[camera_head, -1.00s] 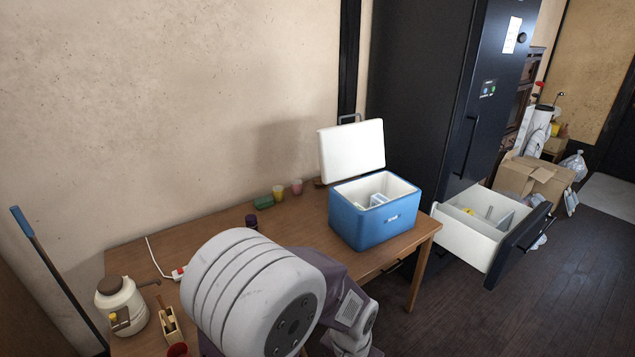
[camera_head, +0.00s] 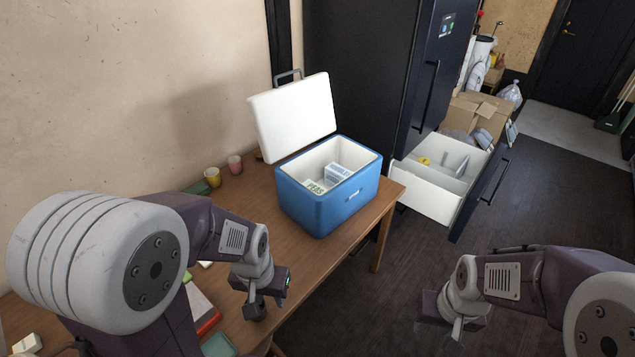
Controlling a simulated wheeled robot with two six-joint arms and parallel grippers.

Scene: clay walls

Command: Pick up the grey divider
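A thin grey divider (camera_head: 461,166) stands upright inside the open white drawer (camera_head: 425,196) of the dark fridge, at the right. My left gripper (camera_head: 255,308) hangs over the front edge of the wooden table, in front of the blue cooler and well away from the drawer. My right gripper (camera_head: 457,328) is low over the floor, nearer to me than the drawer and apart from it. Both grippers point down, and I see nothing held in them. Their finger gaps are too small and turned to judge.
The blue cooler (camera_head: 335,208) stands open on the table (camera_head: 300,258), with a peas bag (camera_head: 316,187) and a pale box inside. A yellow item (camera_head: 424,161) lies in the drawer. Cardboard boxes (camera_head: 474,112) stand behind it. The dark floor in front is clear.

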